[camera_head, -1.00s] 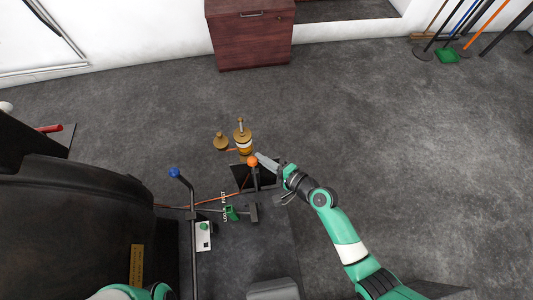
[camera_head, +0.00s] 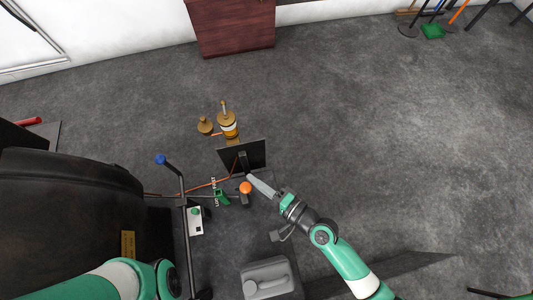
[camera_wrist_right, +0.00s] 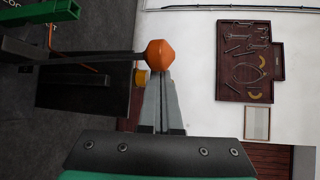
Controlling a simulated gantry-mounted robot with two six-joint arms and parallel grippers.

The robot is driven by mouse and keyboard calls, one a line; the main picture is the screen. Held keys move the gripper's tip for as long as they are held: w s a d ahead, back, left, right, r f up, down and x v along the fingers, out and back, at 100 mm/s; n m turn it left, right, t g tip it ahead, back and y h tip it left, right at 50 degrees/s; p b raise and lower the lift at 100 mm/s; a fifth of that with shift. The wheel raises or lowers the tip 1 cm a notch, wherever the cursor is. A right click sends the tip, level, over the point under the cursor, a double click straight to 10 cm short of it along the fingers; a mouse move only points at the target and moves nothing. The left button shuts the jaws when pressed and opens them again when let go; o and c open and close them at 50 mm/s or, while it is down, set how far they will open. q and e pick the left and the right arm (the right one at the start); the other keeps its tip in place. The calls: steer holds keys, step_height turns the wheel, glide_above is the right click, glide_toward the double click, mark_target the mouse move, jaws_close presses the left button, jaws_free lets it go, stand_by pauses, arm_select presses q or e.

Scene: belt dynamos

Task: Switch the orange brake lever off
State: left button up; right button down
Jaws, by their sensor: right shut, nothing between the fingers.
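The orange-knobbed brake lever (camera_head: 246,187) stands on the dark machine base, near the middle of the head view. In the right wrist view its orange knob (camera_wrist_right: 160,54) sits just beyond my fingertips, with its dark shaft running left. My right gripper (camera_head: 250,178) is shut and empty. Its fingertips are beside the knob on the far right side in the head view; whether they touch cannot be told. My left arm shows at the lower left, but its gripper is out of view.
A blue-knobbed lever (camera_head: 160,159), a small green part (camera_head: 222,197) beside white lettering and a switch box (camera_head: 196,221) stand left of the orange lever. Brass oilers (camera_head: 228,125) and a dark plate (camera_head: 256,154) lie beyond. Open floor is to the right.

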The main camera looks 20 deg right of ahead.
arm_select(q)
steer(key=shift+w+d+f+b, duration=0.25)
steer(key=shift+d+f+b, duration=0.3)
steer(key=shift+f+b, duration=0.35)
arm_select(e)
steer(key=s+d, duration=0.7)
steer(key=shift+d+f, duration=0.15)
steer(key=shift+f, duration=0.2)
steer(key=shift+w, duration=0.1)
